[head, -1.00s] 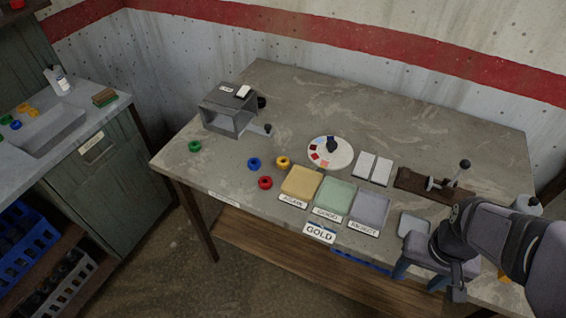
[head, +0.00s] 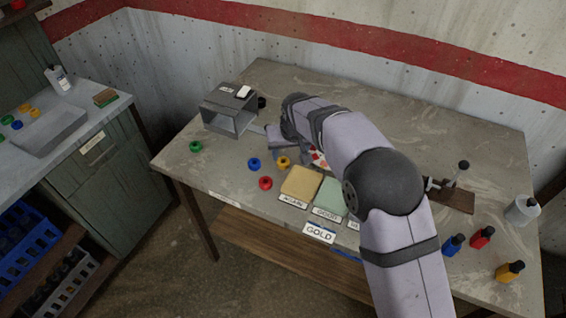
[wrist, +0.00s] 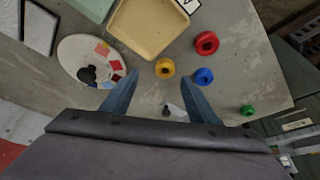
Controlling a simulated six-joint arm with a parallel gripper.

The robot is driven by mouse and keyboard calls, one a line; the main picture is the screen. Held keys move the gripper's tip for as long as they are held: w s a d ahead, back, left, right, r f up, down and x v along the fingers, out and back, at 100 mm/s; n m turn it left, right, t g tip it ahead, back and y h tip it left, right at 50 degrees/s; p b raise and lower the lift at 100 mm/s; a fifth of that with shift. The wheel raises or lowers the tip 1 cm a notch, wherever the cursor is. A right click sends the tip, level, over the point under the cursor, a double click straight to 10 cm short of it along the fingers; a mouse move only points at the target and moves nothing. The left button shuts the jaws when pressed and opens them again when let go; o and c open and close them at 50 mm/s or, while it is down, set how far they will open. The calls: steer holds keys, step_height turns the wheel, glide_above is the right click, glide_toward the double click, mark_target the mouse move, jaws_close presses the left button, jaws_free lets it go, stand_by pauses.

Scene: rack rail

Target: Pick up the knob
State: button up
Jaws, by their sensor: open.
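A black knob (wrist: 88,74) sits on a round white disc (wrist: 72,52) with coloured patches, left of my fingers in the wrist view. In the head view my arm hides this knob, and only a slice of the disc (head: 319,158) shows. My gripper (wrist: 159,76) is open and empty above the table; it also shows in the head view (head: 278,142), near the grey box. A yellow ring (wrist: 165,68) lies beyond and between the fingertips in the wrist view. A small pale piece with a dark end (wrist: 170,109) shows between the fingers, partly hidden.
Blue (head: 254,164), red (head: 265,183) and green (head: 195,146) rings lie on the table. A grey open box (head: 230,108) stands at the back left. Yellow (head: 300,182) and green (head: 331,195) trays lie at the front. Several bottles (head: 480,237) stand at the right.

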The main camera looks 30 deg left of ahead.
mark_target(283, 161)
steer(key=shift+w+a+f+p, duration=0.25)
steer(key=shift+a+f, duration=0.1)
steer(key=shift+f, duration=0.15)
steer(key=shift+w+a+f+p, duration=0.1)
steer(key=shift+a+f+p, duration=0.2)
steer(key=shift+f, duration=0.2)
steer(key=shift+a+p+x, duration=0.15)
steer(key=shift+p+x, duration=0.4)
steer(key=shift+x, duration=0.1)
steer(key=shift+a+p+x, duration=0.15)
steer(key=shift+p+x, duration=0.4)
steer(key=shift+x, duration=0.1)
steer(key=shift+p+x, duration=0.35)
steer(key=shift+x, duration=0.85)
steer(key=c, duration=1.1)
